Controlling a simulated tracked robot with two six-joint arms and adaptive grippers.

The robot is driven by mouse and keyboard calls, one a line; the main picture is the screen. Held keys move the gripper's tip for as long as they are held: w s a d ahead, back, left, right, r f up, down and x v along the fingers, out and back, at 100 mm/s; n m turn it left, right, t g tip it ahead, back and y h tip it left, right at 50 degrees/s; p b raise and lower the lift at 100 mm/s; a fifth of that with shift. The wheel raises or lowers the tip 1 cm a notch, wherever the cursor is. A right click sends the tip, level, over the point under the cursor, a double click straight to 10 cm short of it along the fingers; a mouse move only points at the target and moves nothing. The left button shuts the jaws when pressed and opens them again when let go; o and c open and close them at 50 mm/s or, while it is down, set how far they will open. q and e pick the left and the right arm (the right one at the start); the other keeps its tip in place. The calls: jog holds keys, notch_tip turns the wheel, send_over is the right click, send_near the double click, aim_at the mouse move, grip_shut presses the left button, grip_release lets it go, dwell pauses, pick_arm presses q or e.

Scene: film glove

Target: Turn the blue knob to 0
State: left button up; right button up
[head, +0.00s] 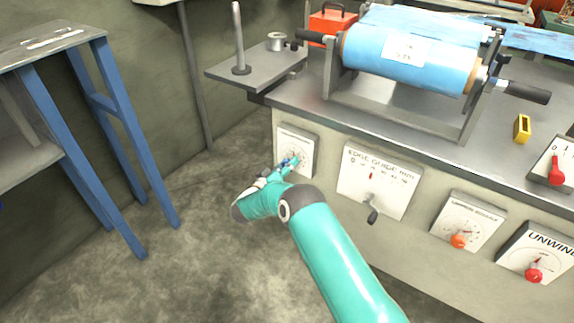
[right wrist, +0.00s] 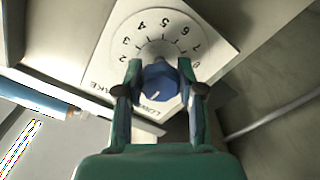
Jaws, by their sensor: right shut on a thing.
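The blue knob (right wrist: 158,80) sits in the middle of a white dial plate (right wrist: 205,40) on the front of the machine. In the right wrist view the plate shows upside-down numbers, with 2 to 8 readable, and part of the words LOWER and BRAKE. A white mark on the knob points toward the lower part of that picture; the number it stands at is hidden. My right gripper (right wrist: 160,88) has a finger on each side of the knob and is shut on it. In the head view my right gripper (head: 286,164) covers part of the dial plate (head: 308,143). My left gripper is not in view.
An edge guide plate (head: 399,188) with a crank, an orange-knob dial (head: 480,216) and a red-knob unwind dial (head: 517,254) are to the right. A blue film roll (head: 370,55) lies above on the bench. A blue-legged table (head: 130,160) stands left; floor between is clear.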

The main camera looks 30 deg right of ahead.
jog(key=shift+s+d+f, duration=0.15)
jog(key=shift+d+f, duration=0.05)
dwell(0.3)
jog(key=o, duration=1.1)
jog(key=shift+o, duration=0.3)
jog(key=shift+a+r, duration=0.1)
jog(key=shift+a, duration=0.55)
jog(key=v, duration=1.1)
jog(key=shift+d, duration=0.1)
